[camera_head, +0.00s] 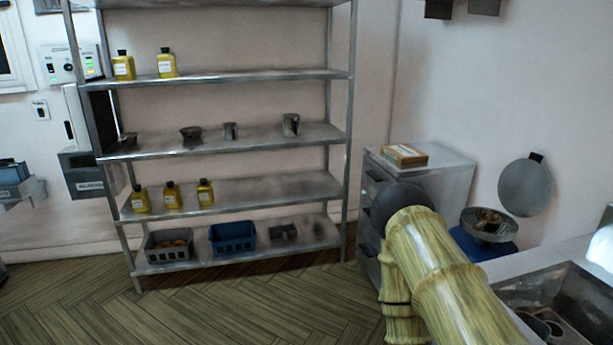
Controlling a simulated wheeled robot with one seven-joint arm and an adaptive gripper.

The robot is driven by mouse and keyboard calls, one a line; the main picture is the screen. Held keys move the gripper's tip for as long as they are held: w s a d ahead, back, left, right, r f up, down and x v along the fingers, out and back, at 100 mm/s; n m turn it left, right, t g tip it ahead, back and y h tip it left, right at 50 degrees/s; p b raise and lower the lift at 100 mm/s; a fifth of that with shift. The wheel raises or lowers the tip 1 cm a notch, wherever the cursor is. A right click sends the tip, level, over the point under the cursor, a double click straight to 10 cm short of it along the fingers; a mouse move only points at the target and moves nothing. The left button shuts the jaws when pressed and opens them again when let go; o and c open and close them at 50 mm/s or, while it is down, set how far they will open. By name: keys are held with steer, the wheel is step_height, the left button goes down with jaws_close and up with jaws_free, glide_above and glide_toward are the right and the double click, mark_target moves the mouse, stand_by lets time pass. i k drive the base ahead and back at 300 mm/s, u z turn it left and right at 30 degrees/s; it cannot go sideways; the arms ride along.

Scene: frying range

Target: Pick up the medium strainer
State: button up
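No object is clearly recognizable as the medium strainer. A round metal bowl or strainer (489,226) with a dark inside rests on a blue base to the right of the drawer cabinet; I cannot tell which it is. A small dark bowl-shaped item (190,133) stands on the second shelf down, too small to identify. Round metal items (540,325) show partly in the sink at the lower right. My yellow-green arm reaches up at the lower right. My gripper is not visible, and nothing held can be seen.
A metal shelf rack (230,79) stands at the back with yellow bottles (166,64), a blue basket (232,238) and metal containers. A drawer cabinet (450,163) carries a flat box (404,155). A sink counter (555,257) is at right. The wooden floor (230,305) ahead is clear.

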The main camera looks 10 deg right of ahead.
mark_target(485, 224)
steer(key=u, duration=0.2)
steer(key=i, duration=1.6)
steer(key=z, duration=0.4)
steer(key=i, duration=1.2)
steer(key=z, duration=1.65)
steer(key=i, duration=0.7)
steer(key=z, duration=0.55)
